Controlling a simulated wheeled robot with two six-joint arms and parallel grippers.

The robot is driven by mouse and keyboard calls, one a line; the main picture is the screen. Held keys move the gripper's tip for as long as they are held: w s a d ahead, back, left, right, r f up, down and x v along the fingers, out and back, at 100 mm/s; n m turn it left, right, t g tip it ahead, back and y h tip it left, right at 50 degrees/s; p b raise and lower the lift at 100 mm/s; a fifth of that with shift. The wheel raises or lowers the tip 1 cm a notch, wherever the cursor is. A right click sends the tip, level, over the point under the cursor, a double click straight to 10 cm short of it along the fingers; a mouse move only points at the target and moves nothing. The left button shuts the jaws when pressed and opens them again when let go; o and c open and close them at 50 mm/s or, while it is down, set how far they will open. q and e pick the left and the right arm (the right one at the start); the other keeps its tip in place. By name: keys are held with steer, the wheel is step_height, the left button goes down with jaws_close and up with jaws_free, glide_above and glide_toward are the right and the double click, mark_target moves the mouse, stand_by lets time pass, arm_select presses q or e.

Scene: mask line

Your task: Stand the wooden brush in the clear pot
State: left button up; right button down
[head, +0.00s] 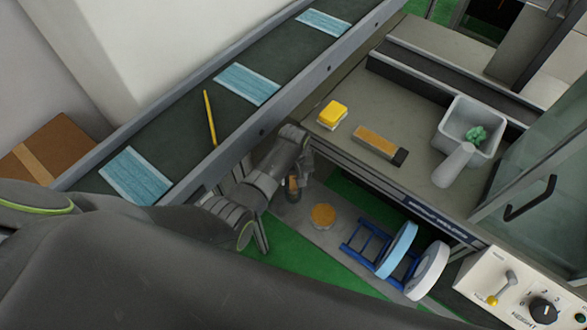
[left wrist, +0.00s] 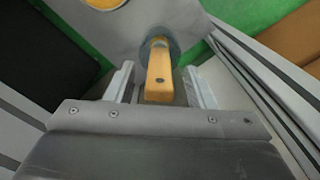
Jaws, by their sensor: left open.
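In the head view my left gripper (head: 298,172) reaches down beside the conveyor, partly hiding the brush (head: 293,184). My right gripper is not in view.
An orange disc (head: 322,215) lies on the grey lower surface. A blue rack (head: 368,243) with pale rolls stands to the right. The conveyor (head: 185,125) carries masks.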

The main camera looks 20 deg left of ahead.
arm_select(q)
step_height(320, 180, up, 17)
steer(key=shift+r, duration=0.15)
stand_by(0.5)
stand_by(0.7)
